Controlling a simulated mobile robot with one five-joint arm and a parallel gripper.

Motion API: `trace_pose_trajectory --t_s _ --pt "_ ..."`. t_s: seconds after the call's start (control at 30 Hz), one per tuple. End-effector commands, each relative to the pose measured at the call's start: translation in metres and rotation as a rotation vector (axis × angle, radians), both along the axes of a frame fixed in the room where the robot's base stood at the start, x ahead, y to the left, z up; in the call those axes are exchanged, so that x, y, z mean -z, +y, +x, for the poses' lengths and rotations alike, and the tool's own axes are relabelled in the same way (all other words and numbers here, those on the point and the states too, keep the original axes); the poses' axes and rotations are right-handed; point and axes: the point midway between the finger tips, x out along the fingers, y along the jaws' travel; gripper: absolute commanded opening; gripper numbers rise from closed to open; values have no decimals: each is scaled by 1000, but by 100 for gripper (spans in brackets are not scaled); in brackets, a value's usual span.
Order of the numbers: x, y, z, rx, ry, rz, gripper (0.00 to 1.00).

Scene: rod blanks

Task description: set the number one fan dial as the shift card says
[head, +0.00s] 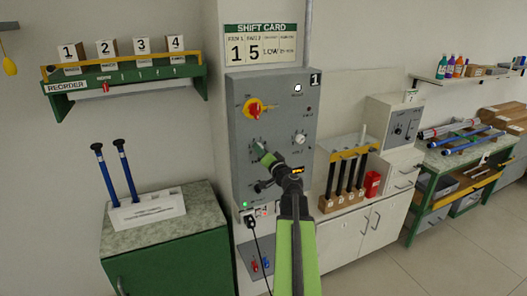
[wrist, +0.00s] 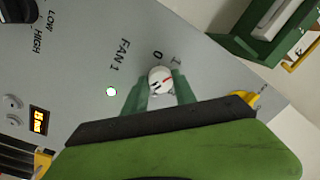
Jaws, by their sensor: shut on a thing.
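The shift card (head: 261,43) hangs above the grey control panel (head: 275,90). Under its small headings it reads 1, 5 and LOW; the last small print is too blurred to read. The fan 1 dial (wrist: 160,76), a round pale knob with a dark and red mark, sits beside the printed FAN 1, with 0 and 1 near its rim. My gripper (wrist: 160,90) is shut on this dial, one green finger on each side. I cannot tell exactly which number the mark meets. In the head view my gripper (head: 264,154) is at the panel's left middle and hides the dial.
A red and yellow switch (head: 254,108) is above my gripper, and another white dial (head: 300,137) to its right. A small amber display (wrist: 39,121) shows in the wrist view. A green cabinet (head: 170,255) stands left below; a rack of dark rods (head: 347,175) stands right.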

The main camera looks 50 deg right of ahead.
Motion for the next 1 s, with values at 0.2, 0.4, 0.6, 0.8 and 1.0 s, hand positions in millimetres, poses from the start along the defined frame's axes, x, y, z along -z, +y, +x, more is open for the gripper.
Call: trace_pose_trajectory --t_s 0.2,0.4,0.6,0.8,1.0 --pt "1 -1 -1 2 50 -116 0" --pt "1 -1 -1 2 73 -174 0" --pt "1 -1 -1 2 81 -195 0" --pt "1 -1 -1 2 83 -198 0" --pt "1 -1 -1 2 82 -196 38"
